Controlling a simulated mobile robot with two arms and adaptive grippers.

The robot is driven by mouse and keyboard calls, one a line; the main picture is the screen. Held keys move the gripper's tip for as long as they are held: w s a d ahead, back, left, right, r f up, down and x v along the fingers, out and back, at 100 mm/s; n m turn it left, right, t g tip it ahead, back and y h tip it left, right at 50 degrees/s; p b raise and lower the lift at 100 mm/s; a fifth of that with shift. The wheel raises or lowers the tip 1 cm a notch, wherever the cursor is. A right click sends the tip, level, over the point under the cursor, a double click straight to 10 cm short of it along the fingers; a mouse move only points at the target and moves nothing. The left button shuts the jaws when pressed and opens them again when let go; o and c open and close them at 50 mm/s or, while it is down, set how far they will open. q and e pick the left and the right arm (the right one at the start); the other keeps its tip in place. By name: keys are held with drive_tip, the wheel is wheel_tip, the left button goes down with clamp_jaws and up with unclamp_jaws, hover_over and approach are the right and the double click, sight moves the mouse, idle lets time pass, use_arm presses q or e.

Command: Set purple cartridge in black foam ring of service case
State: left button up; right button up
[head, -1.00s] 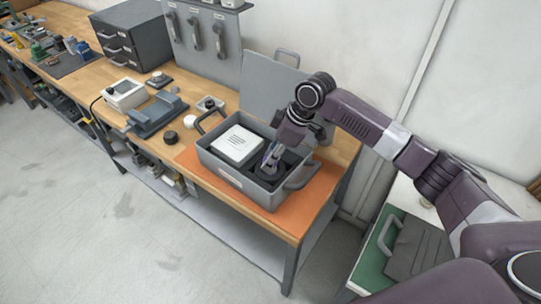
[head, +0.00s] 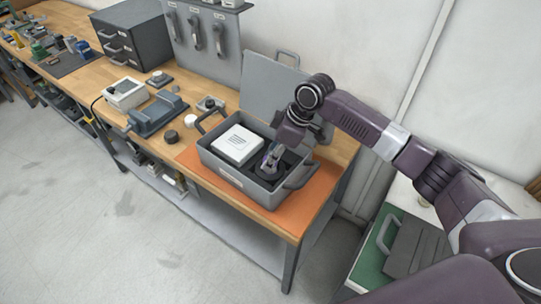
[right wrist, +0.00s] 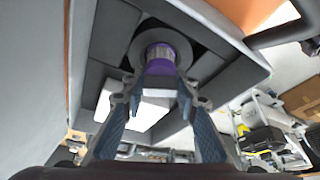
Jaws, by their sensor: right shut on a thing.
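The purple cartridge (right wrist: 159,62) is between the fingers of my right gripper (right wrist: 160,88) in the right wrist view. The gripper is shut on it. The black foam ring (right wrist: 184,45) surrounds the cartridge's far end; how deep the cartridge sits in it I cannot tell. In the head view my right gripper (head: 271,160) points down into the right part of the open grey service case (head: 239,178), and it mostly hides the cartridge. My left gripper is not in view.
A white box (head: 237,145) sits in the case's left part. The case stands on an orange mat (head: 311,206) at the bench end, its lid (head: 268,93) raised behind. A black round knob (head: 170,137) and a blue-grey cradle (head: 157,114) lie to the left.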

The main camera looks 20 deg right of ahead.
drive_tip(key=shift+f, duration=0.55)
drive_tip(key=o, duration=0.9)
drive_tip(key=p+v, duration=1)
drive_tip(key=v, duration=0.1)
drive_tip(key=shift+p, duration=0.4)
